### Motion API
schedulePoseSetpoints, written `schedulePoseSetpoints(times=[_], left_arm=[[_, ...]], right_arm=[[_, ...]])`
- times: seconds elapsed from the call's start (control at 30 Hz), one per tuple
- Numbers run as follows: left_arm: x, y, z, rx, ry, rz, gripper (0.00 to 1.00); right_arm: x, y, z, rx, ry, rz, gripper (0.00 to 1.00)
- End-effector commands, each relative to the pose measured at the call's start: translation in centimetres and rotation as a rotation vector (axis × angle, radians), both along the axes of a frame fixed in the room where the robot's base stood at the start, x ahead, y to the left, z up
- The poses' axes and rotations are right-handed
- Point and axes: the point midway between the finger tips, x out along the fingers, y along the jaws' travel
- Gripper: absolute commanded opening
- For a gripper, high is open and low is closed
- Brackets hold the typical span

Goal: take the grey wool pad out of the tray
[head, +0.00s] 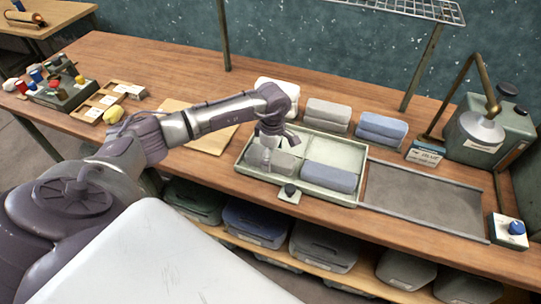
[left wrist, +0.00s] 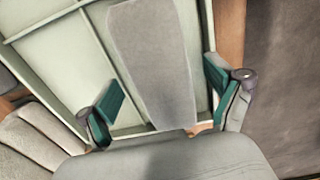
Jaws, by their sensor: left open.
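The pale green divided tray (head: 247,170) sits on the wooden bench. The grey wool pad (head: 286,163) lies in its front left part, partly hidden by my gripper. In the left wrist view the grey wool pad (left wrist: 152,60) runs lengthwise between the two teal fingertips. My left gripper (head: 268,148) is over the tray at this pad, fingers apart; it also shows in the left wrist view (left wrist: 165,95). I cannot tell how far the fingertips are above the pad. A blue pad (head: 330,177) lies in the tray's front right part. My right gripper is not in view.
Behind the tray stand a white stack (head: 279,86), a grey stack (head: 327,114) and a blue stack (head: 381,129). A dark grey mat (head: 425,198) lies right of the tray. A lamp (head: 483,125) stands at the right. A small knobbed block (head: 289,195) is at the tray's front.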

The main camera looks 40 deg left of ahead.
Motion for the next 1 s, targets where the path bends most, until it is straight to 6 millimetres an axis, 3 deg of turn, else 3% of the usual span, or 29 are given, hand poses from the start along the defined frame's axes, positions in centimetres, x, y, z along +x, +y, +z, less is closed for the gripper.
schedulePoseSetpoints(times=[0.3, 0.67, 1.0], left_arm=[[-0.02, 0.00, -0.63, 0.000, 0.000, 0.000, 0.90], [0.00, 0.00, -0.58, 0.000, 0.000, 0.000, 0.30], [0.07, 0.04, -0.22, -0.001, -0.002, 0.000, 0.29]], right_arm=[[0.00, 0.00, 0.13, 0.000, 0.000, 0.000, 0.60], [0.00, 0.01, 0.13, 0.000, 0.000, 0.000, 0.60], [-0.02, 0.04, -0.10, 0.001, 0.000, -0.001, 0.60]])
